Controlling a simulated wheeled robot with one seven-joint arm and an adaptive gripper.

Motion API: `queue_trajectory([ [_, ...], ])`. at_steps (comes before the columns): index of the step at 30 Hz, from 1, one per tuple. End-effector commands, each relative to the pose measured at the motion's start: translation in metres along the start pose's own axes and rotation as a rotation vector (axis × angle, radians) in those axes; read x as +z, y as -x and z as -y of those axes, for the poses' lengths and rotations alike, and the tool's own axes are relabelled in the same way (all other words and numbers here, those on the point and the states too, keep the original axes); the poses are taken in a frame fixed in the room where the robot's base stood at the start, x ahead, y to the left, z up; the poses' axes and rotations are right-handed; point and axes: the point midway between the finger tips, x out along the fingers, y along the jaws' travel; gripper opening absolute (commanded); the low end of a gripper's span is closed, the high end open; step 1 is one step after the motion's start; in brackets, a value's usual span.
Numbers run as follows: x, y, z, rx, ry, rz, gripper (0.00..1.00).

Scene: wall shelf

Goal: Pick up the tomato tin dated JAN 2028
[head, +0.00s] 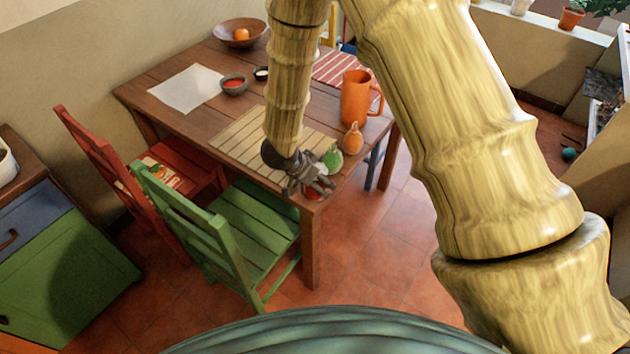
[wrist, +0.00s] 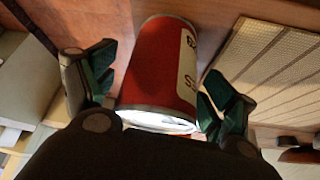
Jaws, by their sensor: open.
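A red tin (wrist: 160,65) with a silver rim and a pale label strip fills the middle of the wrist view. Dark letters show on the label, but only in part, and I cannot read a date. My gripper (wrist: 162,90) is open, with one green-padded finger on each side of the tin. The right finger is very close to the tin; I cannot tell if it touches. In the head view my gripper (head: 314,186) is at the near corner of the wooden table (head: 190,118), and only a small red part of the tin (head: 313,193) shows under it.
A green item (head: 332,158) and an orange item (head: 353,139) stand just behind my gripper, near an orange mug (head: 356,98). A slatted mat (head: 240,143) lies beside it. A green chair (head: 225,225) and red chair (head: 165,165) stand at the table's left side.

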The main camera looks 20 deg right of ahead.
Motion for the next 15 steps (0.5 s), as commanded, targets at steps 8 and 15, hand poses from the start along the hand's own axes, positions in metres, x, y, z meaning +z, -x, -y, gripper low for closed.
queue_trajectory([
  [8, 0.0001, 0.0000, -0.0003, 0.000, -0.001, 0.000, 0.52],
  [15, -0.0002, 0.0005, 0.0000, 0.000, -0.001, 0.000, 0.22],
])
